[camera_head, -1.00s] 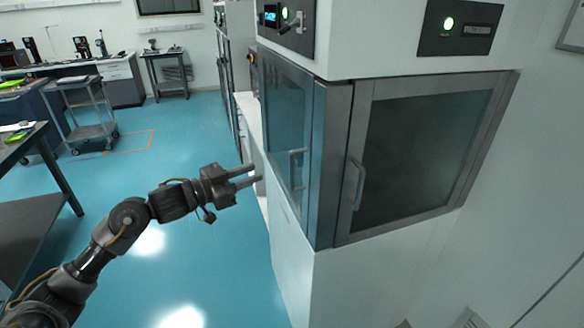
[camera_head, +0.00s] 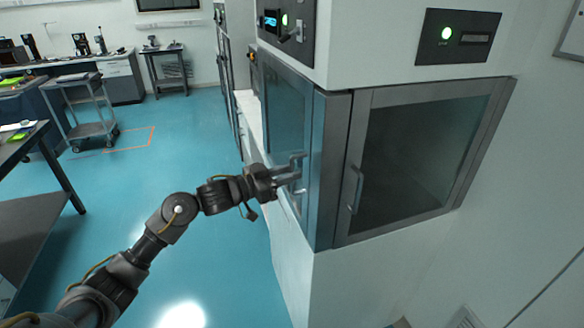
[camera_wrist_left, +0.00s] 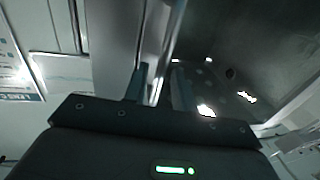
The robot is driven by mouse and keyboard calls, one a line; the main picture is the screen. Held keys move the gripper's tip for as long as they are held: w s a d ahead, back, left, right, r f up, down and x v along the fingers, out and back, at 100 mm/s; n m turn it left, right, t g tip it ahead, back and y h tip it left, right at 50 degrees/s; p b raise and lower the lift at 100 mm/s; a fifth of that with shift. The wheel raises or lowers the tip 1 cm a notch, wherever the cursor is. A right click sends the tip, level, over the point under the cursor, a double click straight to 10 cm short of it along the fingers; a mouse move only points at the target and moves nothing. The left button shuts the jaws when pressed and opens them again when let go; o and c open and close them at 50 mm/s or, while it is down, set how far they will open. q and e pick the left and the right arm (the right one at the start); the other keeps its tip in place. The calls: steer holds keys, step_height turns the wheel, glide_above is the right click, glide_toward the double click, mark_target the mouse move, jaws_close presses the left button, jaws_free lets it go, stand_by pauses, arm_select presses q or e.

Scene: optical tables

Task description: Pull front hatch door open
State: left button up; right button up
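The white cabinet has two glazed hatch doors in grey metal frames meeting at a corner. The left-hand hatch door (camera_head: 287,108) is closed and has an upright bar handle (camera_head: 298,190). My left gripper (camera_head: 290,172) is at this handle, its two fingers apart. In the left wrist view, the bar handle (camera_wrist_left: 168,45) runs between the open fingers of my left gripper (camera_wrist_left: 158,78); I cannot tell whether they touch it. The right-hand hatch door (camera_head: 420,150) is closed too, with its own handle (camera_head: 355,187) near the corner. My right gripper is not in view.
Panels with green lights sit above both doors, the left one (camera_head: 285,22) and the right one (camera_head: 457,37). A dark table (camera_head: 35,185) stands at left, with a cart (camera_head: 92,130) behind it. The blue floor between table and cabinet is clear.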

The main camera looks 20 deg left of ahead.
arm_select(q)
steer(key=shift+w+d, duration=0.5)
jaws_close()
